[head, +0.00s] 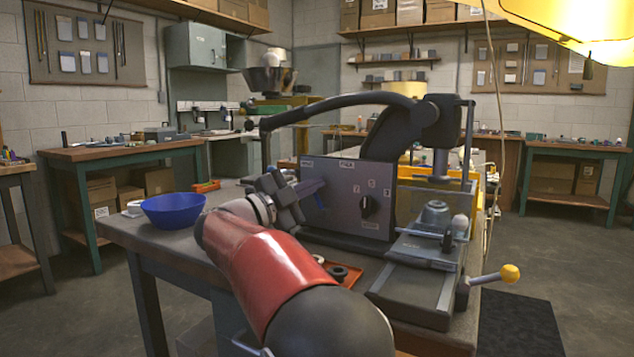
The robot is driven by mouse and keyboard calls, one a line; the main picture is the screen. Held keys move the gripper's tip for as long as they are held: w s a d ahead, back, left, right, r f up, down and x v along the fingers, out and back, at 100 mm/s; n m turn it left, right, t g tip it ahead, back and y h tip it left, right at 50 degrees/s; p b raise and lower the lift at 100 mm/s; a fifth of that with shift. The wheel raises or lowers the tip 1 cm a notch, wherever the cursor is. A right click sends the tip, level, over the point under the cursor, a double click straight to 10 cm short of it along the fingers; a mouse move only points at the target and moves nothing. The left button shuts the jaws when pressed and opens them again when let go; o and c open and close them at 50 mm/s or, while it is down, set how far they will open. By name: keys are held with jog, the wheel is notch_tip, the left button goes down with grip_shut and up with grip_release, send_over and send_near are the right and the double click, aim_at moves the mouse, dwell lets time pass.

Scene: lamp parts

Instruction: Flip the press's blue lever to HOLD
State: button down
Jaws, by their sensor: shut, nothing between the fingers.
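The press (338,204) stands on the workbench, with a grey front panel and a long dark curved handle. Its blue lever (310,186) is at the left part of the panel, slanting down to the left from its pivot. Two small labels sit along the panel's top edge, too small to read surely. My gripper (291,189) is shut and empty at the left of the panel, right beside the lever's free end. It hides part of that end, and I cannot tell whether they touch.
A black knob (367,206) is on the panel's right. A blue bowl (172,209) stands on the bench (140,232) to the left. An orange tray (352,283) with dark rings lies before the press. A yellow-tipped crank (509,274) sticks out at right.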

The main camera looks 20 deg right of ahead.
jog(key=shift+w+a+n+t, duration=0.2)
jog(key=shift+n+t, duration=0.1)
jog(key=shift+n, duration=0.2)
jog(key=shift+f+h, duration=0.1)
jog(key=shift+h, duration=0.2)
jog(key=shift+a+f, duration=0.1)
